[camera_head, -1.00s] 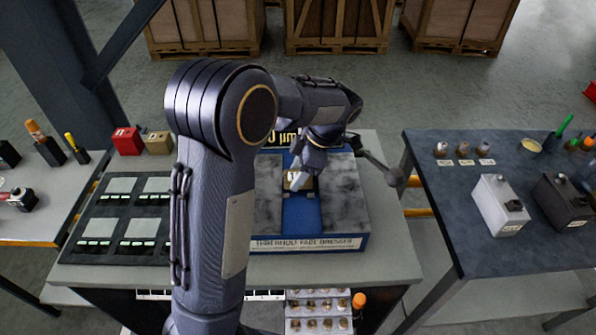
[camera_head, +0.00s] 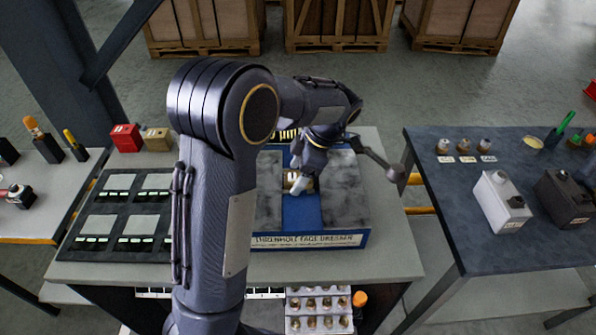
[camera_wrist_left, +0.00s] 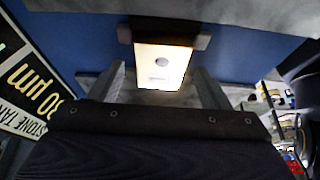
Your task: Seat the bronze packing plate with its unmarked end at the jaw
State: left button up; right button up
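The packing plate (camera_wrist_left: 160,72) shows bright and pale in the left wrist view, with a dark round spot and a small faint mark on its face. Its far end meets a dark crosswise block (camera_wrist_left: 125,35). My left gripper (camera_wrist_left: 163,86) is open, with one finger on each side of the plate and visible gaps between. It also shows low over the dresser in the head view (camera_head: 300,184). My right gripper is not in view.
Grey stone slabs (camera_head: 345,195) flank the channel. A lever with a round knob (camera_head: 395,174) sticks out to the right. A black tray with pale pads (camera_head: 110,225) lies left. Red (camera_head: 125,138) and tan (camera_head: 157,140) boxes stand behind it. A dark side table (camera_head: 455,225) stands right.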

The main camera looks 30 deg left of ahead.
pick_arm(q)
jog(key=v, duration=0.8)
notch_tip(320, 180, up, 6)
jog(key=p, duration=0.5)
jog(key=shift+f, duration=0.1)
dwell(0.3)
